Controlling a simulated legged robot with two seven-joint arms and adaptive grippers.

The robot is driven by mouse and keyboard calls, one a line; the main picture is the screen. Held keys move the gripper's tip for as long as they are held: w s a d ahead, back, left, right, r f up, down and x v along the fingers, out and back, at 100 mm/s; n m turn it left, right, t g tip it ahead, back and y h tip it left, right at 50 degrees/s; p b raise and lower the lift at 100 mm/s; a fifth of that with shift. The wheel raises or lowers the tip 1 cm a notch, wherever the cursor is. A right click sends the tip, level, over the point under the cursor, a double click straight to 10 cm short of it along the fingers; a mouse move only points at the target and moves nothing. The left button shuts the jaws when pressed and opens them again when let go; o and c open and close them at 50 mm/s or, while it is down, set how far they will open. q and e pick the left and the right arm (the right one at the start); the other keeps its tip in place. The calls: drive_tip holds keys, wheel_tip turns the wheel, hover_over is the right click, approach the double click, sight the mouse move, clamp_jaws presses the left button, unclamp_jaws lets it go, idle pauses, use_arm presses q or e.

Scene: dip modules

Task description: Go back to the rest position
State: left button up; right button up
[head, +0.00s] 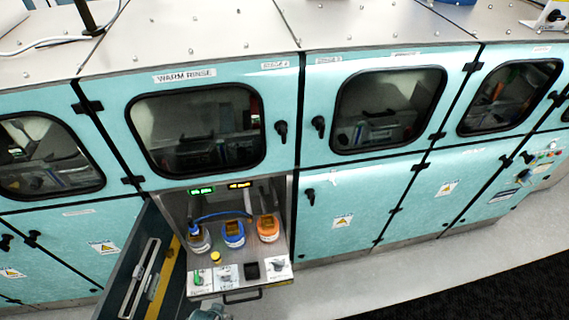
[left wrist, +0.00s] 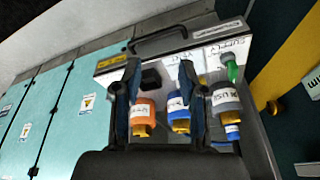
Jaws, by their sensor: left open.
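My left gripper (left wrist: 158,75) is open in the left wrist view, its two dark fingers apart with nothing held between them. Beyond the fingers is a pull-out shelf (left wrist: 112,62) with bottles: an orange one (left wrist: 143,112), a blue one (left wrist: 178,108) and a grey one (left wrist: 225,98). The fingers partly cover the blue bottle. In the head view the same orange bottle (head: 268,228), blue bottle (head: 233,234) and grey bottle (head: 199,239) stand upright in the open compartment. I cannot make out the left gripper clearly there. My right gripper is in neither view.
The compartment's dark door (head: 140,275) stands open at its left. Teal cabinets (head: 350,210) with windows line the wall. Grey floor (head: 400,280) is clear at right.

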use_arm(q)
drive_tip(key=s+f+g+b, duration=0.1)
drive_tip(key=s+f, duration=0.2)
drive_tip(key=f, duration=0.8)
drive_tip(key=s+f+b, duration=0.2)
drive_tip(key=s+f, duration=0.1)
drive_tip(key=f, duration=0.9)
drive_tip(key=s+f+g+b, duration=0.1)
drive_tip(key=s+f, duration=0.2)
drive_tip(key=f, duration=0.8)
drive_tip(key=s+a+f+b, duration=0.1)
drive_tip(key=s+a+f, duration=0.2)
drive_tip(key=s+f, duration=0.5)
drive_tip(key=s, duration=0.3)
drive_tip(key=shift+s, duration=0.3)
